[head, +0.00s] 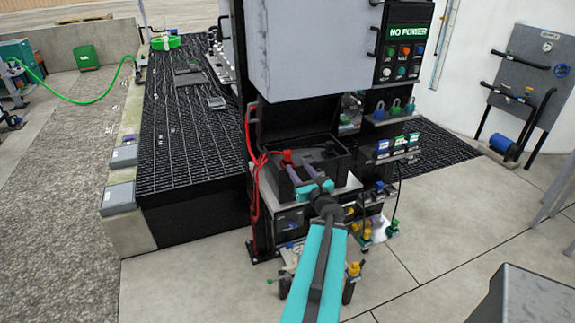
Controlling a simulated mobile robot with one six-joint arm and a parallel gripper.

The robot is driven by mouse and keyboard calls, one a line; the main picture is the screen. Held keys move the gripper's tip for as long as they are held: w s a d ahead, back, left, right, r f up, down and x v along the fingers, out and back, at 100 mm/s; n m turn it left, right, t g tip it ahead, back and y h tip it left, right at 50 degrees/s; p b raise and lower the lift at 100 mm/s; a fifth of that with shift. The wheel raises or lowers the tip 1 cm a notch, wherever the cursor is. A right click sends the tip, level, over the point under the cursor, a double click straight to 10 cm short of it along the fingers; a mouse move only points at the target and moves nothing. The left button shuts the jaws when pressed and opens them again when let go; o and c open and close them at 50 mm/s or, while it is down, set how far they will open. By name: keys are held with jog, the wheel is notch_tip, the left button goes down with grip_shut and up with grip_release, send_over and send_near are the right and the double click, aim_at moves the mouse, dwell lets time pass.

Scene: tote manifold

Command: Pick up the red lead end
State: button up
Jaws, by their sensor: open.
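A red lead (255,185) hangs in loops down the left side of the black cabinet post. Its red end (287,156) shows at the left of a black box (338,162), at the box's top edge. My gripper (298,172) is at the end of my teal arm, in front of the box. Its two grey fingers are apart, with nothing seen between them. The fingertips look just below and right of the red end; I cannot tell whether they touch it.
A grey cabinet (310,50) overhangs the box, with a "NO POWER" panel (405,45) at its right. Shelves with padlocks and coloured fittings (398,147) stand to the right. A black grating (190,150) lies left. A grey block (530,300) is at the lower right.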

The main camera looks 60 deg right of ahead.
aim_at(288, 155)
jog(key=shift+w+d+f+b, duration=0.1)
jog(key=shift+w+d+b, duration=0.2)
jog(key=shift+b, duration=0.55)
jog(key=shift+w, duration=0.1)
jog(key=w+b, duration=0.1)
jog(key=b, duration=0.5)
jog(key=shift+w+d+f, duration=0.1)
jog(key=shift+d+f, duration=0.05)
jog(key=shift+d, duration=0.25)
jog(key=w+b, duration=0.1)
jog(key=b, duration=0.5)
jog(key=shift+d+b, duration=0.3)
jog(key=shift+b, duration=0.1)
jog(key=shift+w+d+r+p, duration=0.3)
jog(key=shift+w+d+r, duration=0.05)
jog(key=shift+x, duration=0.9)
jog(key=shift+w, duration=0.1)
jog(key=shift+p+x, duration=0.6)
jog(key=shift+x, duration=1.95)
jog(key=shift+a+f, duration=0.1)
jog(key=shift+f, duration=0.05)
